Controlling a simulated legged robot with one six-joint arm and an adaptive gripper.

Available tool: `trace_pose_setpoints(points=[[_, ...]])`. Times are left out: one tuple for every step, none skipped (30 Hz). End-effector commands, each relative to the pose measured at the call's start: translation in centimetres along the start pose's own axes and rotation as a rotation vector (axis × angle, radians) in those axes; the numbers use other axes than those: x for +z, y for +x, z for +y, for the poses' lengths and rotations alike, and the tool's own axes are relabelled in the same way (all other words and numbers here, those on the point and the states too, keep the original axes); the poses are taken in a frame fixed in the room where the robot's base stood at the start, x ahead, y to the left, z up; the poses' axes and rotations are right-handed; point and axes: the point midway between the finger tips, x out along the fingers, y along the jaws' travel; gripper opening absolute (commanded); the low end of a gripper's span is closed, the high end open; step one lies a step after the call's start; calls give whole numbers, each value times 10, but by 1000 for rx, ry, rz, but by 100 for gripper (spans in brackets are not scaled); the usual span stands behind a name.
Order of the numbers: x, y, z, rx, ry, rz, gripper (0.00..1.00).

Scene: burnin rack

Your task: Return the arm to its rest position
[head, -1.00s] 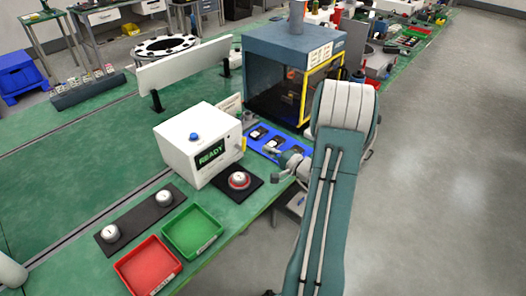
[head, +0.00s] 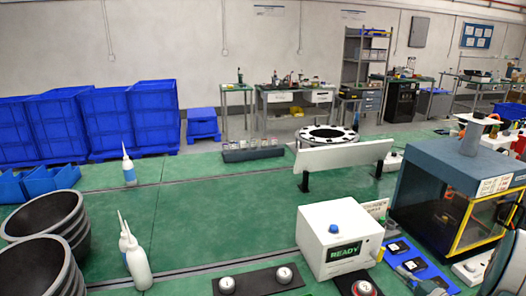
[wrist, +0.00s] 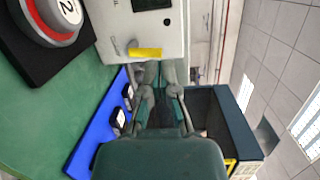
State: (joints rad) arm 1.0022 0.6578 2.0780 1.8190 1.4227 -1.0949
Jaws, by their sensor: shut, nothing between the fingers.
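My gripper (wrist: 163,72) shows in the wrist view with its grey fingers together and nothing visible between them. It points toward the white READY box (wrist: 140,28), near the box's yellow tab (wrist: 145,53). The blue tray (wrist: 98,135) with black pieces lies to its left in that view. In the head view, part of my arm shows at the lower right edge, close to the blue tray (head: 418,264) and the white READY box (head: 338,240). Most of the arm is out of that frame.
A blue-grey cabinet (head: 452,168) with a yellow-framed front stands at right. A red-ringed puck (wrist: 52,15) sits on a black pad beside the box. Two pucks lie on a dark strip (head: 255,280). Black bowls (head: 45,225) and white bottles (head: 137,262) stand at left.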

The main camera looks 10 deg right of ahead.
Motion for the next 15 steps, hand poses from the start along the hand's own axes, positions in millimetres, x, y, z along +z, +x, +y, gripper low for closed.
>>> trace_pose_setpoints(points=[[25,14,-14,34,-17,-81,0],[41,21,-21,60,-24,-131,0],[62,28,-29,98,-35,-197,0],[77,33,-34,128,-43,-243,0],[93,36,-39,158,-52,-289,0],[113,40,-45,200,-68,-345,0],[129,42,-49,232,-81,-387,0],[144,44,-52,265,-96,-426,0],[163,44,-56,309,-118,-476,0],[177,44,-59,343,-135,-511,0],[190,43,-61,377,-153,-543,0],[208,40,-65,422,-182,-585,0],[220,38,-66,457,-203,-613,0],[232,35,-68,491,-227,-640,0],[246,31,-70,535,-261,-672,0]])
